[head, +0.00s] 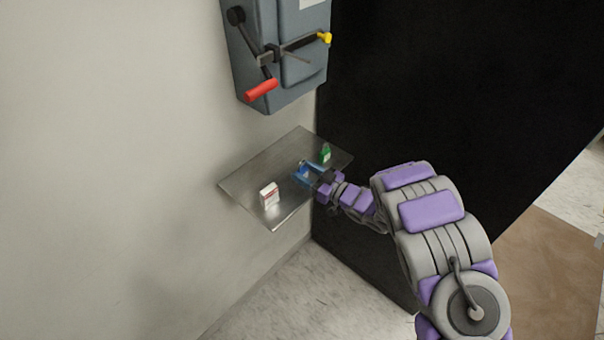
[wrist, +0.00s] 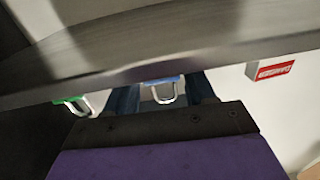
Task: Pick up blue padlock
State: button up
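The blue padlock (head: 304,174) stands on a metal shelf (head: 250,180). It is small and partly hidden by my gripper (head: 308,172) in the head view. In the wrist view the blue padlock (wrist: 160,81) shows a blue body edge and a silver shackle, between the two blue fingers of my gripper (wrist: 161,92). The fingers are apart, one on each side of the padlock, with gaps visible. I cannot tell how deep the padlock sits between them.
A green padlock (head: 325,154) stands farther back on the shelf, close to my gripper. A white and red box (head: 269,194) stands at the front left. A grey switch box (head: 280,50) with a red-handled lever (head: 261,90) hangs on the wall above. A black panel (head: 450,90) rises behind.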

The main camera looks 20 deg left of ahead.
jog(key=shift+a, duration=0.1)
jog(key=c, duration=0.8)
jog(key=shift+r, duration=0.6)
notch_tip(320, 180, up, 3)
jog(key=shift+f+p, duration=0.2)
jog(key=shift+p, duration=0.3)
jog(key=s+d+r+p, duration=0.1)
jog(key=s+d, duration=0.9)
jog(key=s, duration=0.2)
jog(key=shift+s+d, duration=0.15)
